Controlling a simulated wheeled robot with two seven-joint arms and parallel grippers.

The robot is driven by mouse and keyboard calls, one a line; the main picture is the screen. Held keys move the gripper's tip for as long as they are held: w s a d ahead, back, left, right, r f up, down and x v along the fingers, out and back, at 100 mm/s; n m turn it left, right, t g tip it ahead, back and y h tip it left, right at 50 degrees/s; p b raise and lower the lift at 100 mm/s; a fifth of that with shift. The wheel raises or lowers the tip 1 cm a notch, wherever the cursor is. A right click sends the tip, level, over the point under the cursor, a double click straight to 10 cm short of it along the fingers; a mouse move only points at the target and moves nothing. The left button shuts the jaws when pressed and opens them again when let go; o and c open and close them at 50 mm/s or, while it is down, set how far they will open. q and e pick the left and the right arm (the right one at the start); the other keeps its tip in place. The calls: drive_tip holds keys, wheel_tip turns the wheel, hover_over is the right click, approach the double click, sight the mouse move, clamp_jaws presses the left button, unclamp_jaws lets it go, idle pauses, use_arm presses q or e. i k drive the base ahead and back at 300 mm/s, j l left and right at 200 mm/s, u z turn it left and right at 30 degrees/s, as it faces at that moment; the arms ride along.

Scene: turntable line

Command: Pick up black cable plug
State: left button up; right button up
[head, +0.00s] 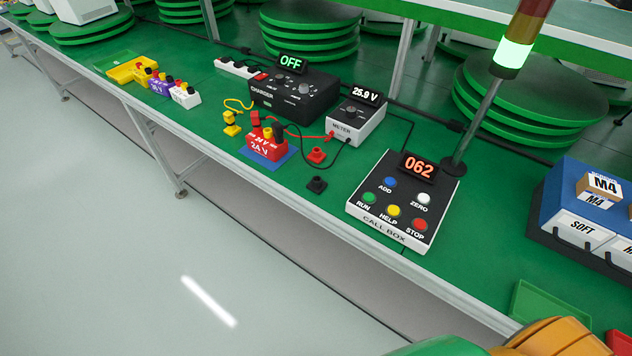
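The black cable plug (316,185) lies on the green bench top near its front edge, right of the red battery marked 24 V (265,148). A red plug (317,155) lies just behind it. A black lead runs from the meter (356,122) towards the bench in front of it; I cannot tell exactly where it ends. The battery sits on a blue mat (281,158) with dark and red parts on top. Neither gripper shows in the head view.
The black charger (293,94) reads OFF and stands behind the battery. The call box (404,200) and its lamp pole (482,122) stand to the right. Yellow plugs (231,129) lie left of the battery. Small coloured batteries (160,86) and a yellow tray (131,68) are further left.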

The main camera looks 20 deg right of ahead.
sight(278, 128)
drive_tip(key=i+j+z, duration=0.45)
drive_tip(key=j, duration=0.25)
drive_tip(key=i+j+z, duration=0.2)
drive_tip(key=j, duration=0.2)
